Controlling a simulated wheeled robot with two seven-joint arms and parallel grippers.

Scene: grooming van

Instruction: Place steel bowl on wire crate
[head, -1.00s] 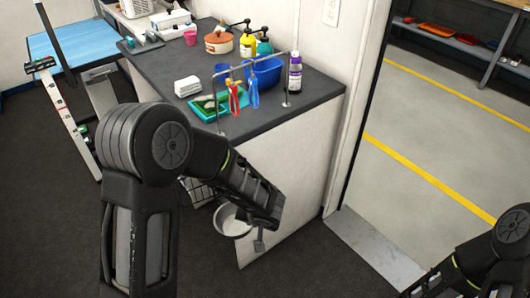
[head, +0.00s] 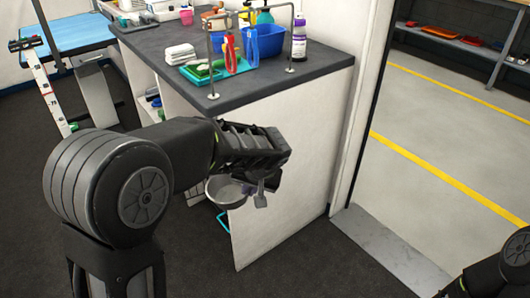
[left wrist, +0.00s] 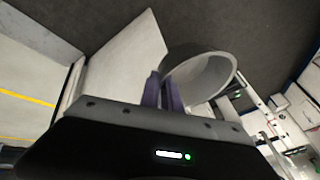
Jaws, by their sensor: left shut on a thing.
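The steel bowl (head: 226,193) hangs at the near side of the counter, low in front of its white end panel. My left gripper (head: 262,188) is shut on the bowl's rim. In the left wrist view the fingers (left wrist: 161,92) meet the rim of the bowl (left wrist: 203,78), whose inside looks empty. A small piece of what looks like the wire crate (head: 194,197) shows just left of the bowl; my arm and the bowl hide the rest. My right gripper is not in view; only part of my right arm shows at the lower right.
The grey counter (head: 185,45) carries towels (head: 180,52), a teal tray (head: 197,75), a blue tub (head: 268,42), bottles and a metal rail. Its white end panel (head: 300,165) stands close to the gripper. A turquoise object (head: 223,222) shows below the bowl. Dark floor lies open in front.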

